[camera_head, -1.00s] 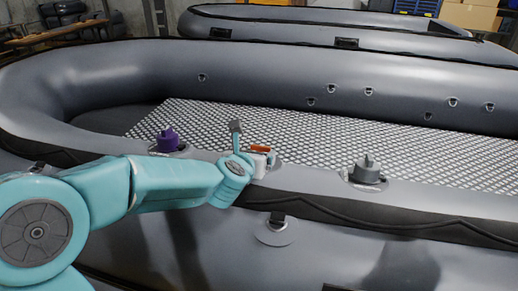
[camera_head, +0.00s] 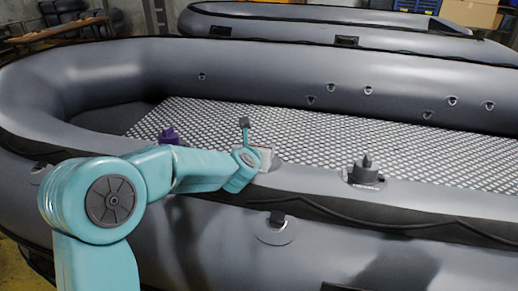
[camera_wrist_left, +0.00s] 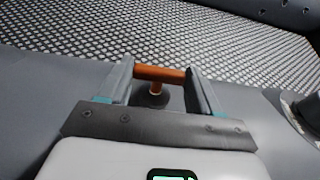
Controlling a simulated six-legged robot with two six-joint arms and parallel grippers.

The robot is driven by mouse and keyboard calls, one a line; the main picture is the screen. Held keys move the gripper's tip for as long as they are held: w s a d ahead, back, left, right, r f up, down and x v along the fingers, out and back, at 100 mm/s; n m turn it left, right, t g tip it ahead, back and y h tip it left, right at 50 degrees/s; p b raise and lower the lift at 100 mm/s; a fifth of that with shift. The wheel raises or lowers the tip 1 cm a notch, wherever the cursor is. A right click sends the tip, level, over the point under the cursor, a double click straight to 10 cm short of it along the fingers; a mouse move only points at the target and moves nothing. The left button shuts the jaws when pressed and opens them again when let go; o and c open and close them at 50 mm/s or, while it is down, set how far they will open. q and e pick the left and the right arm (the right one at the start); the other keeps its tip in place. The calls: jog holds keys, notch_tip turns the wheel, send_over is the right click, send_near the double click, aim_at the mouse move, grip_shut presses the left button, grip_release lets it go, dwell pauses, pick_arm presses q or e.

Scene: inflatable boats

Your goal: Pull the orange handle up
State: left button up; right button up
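The orange handle (camera_wrist_left: 160,73) is a short crossbar on an orange stem above a dark round base (camera_wrist_left: 150,97) on the boat's grey tube. My left gripper (camera_wrist_left: 160,74) has one finger at each end of the crossbar. Both fingers appear to touch its ends, so it looks shut on the handle. The handle stands just over the base. In the head view my left wrist (camera_head: 240,168) is over the near tube, and the handle is hidden there behind the wrist. My right gripper is in neither view.
A purple valve (camera_head: 168,136) sits left of my wrist, partly behind my arm. A dark grey valve (camera_head: 366,172) stands to the right on the same tube of the grey boat (camera_head: 450,200). A meshed floor (camera_head: 330,140) lies beyond. Another boat (camera_head: 290,22) is behind.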

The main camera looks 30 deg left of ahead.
pick_arm(q)
jog(key=r, duration=0.1)
jog(key=r+p, duration=0.1)
jog(key=r, duration=0.1)
jog(key=shift+w+a+r+p, duration=0.1)
jog(key=shift+w+r+p, duration=0.05)
jog(key=shift+w+p, duration=0.2)
jog(key=shift+s, duration=0.1)
jog(key=o, duration=1.3)
jog(key=shift+r, duration=0.1)
jog(key=shift+o, duration=1.1)
jog(key=shift+s, duration=0.15)
jog(key=shift+s+r, duration=0.1)
jog(key=shift+s, duration=0.05)
jog(key=shift+w+f, duration=0.2)
jog(key=shift+s, duration=0.1)
jog(key=v, duration=1.6)
jog(key=shift+s+b, duration=0.15)
jog(key=shift+b, duration=0.3)
